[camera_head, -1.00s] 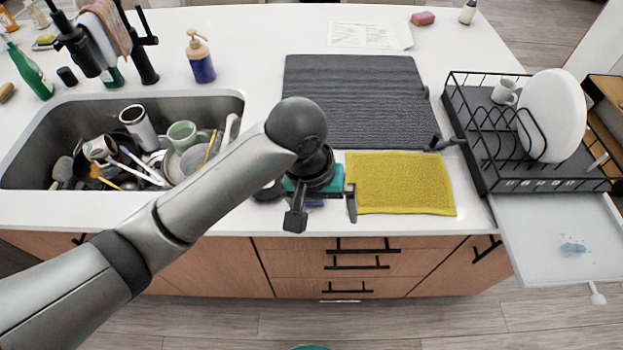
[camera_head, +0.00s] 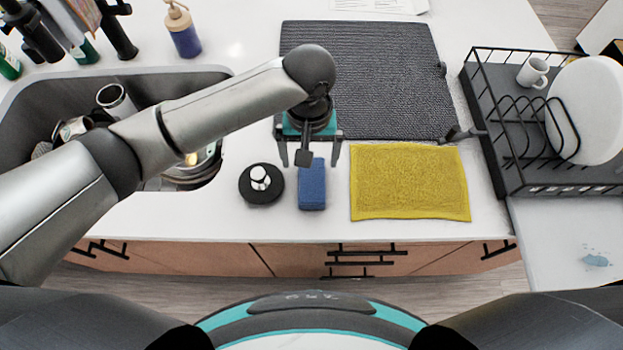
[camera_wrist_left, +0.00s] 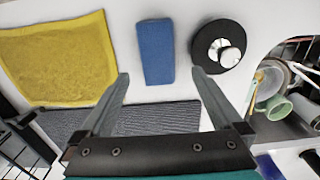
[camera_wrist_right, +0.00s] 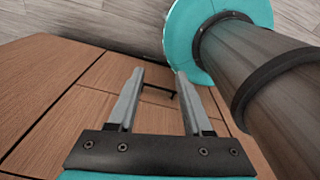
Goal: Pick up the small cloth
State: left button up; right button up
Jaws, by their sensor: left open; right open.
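The small yellow cloth (camera_head: 410,182) lies flat on the white counter, right of the blue sponge (camera_head: 312,186). It also shows at the upper left of the left wrist view (camera_wrist_left: 58,58). My left gripper (camera_head: 310,166) is open and empty above the counter, left of the cloth. In the left wrist view its fingers (camera_wrist_left: 160,76) straddle the direction of the blue sponge (camera_wrist_left: 157,50), apart from the cloth. My right gripper (camera_wrist_right: 159,74) is open and empty, facing wooden cabinet fronts and the floor. It is not seen in the head view.
A black round sink strainer (camera_head: 261,184) sits left of the sponge. The sink (camera_head: 215,80) holds dishes. A dark drying mat (camera_head: 385,80) lies behind the cloth. A black dish rack (camera_head: 520,180) with a mug and plate stands at the right.

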aim_at(312, 179)
pick_arm(q)
notch_tip(312, 179, down, 3)
jog(key=shift+w+r, duration=0.1)
jog(key=shift+f, duration=0.45)
jog(key=f, duration=0.5)
jog(key=shift+s+d+b, duration=0.2)
jog(key=shift+s+b, duration=0.05)
jog(key=shift+b, duration=0.15)
pick_arm(e)
jog(key=shift+w+f, duration=0.45)
jog(key=shift+w, duration=0.4)
pick_arm(q)
jog(key=shift+c, duration=0.2)
jog(key=c, duration=1.3)
jog(key=shift+o, duration=0.2)
pick_arm(e)
jog(key=shift+s, duration=0.15)
pick_arm(q)
jog(key=shift+r, duration=0.1)
notch_tip(312, 179, up, 20)
jog(key=p, duration=0.2)
jog(key=shift+p, duration=0.3)
pick_arm(e)
notch_tip(312, 179, up, 3)
jog(key=shift+f, duration=0.2)
